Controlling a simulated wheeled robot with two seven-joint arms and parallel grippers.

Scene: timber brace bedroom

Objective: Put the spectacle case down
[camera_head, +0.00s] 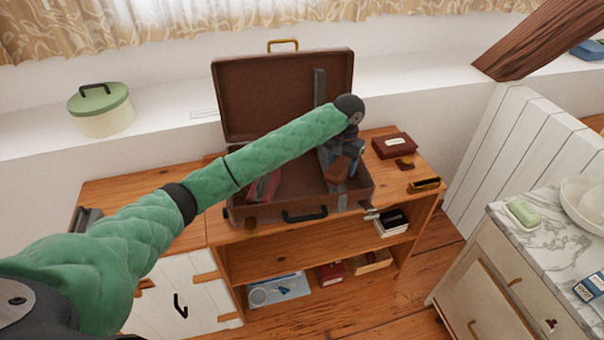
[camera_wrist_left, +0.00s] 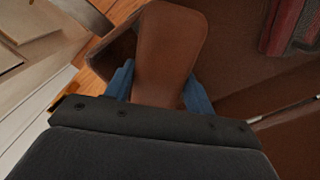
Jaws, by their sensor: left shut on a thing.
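My left gripper (camera_head: 352,158) is shut on a brown spectacle case (camera_head: 338,170), inside or just over the right part of an open brown suitcase (camera_head: 265,214). In the left wrist view, the case (camera_wrist_left: 170,50) stands out between the blue fingertips (camera_wrist_left: 160,88). The gripper and arm hide part of the suitcase's inside, and I cannot tell whether the case touches its floor. My right gripper is not in view.
A red and grey item (camera_head: 263,187) lies in the suitcase's left part. The raised lid (camera_head: 250,90) stands behind. A dark red box (camera_head: 394,145) and a black and gold item (camera_head: 425,184) sit to the right on the wooden cabinet (camera_head: 400,175). Its left top is mostly bare.

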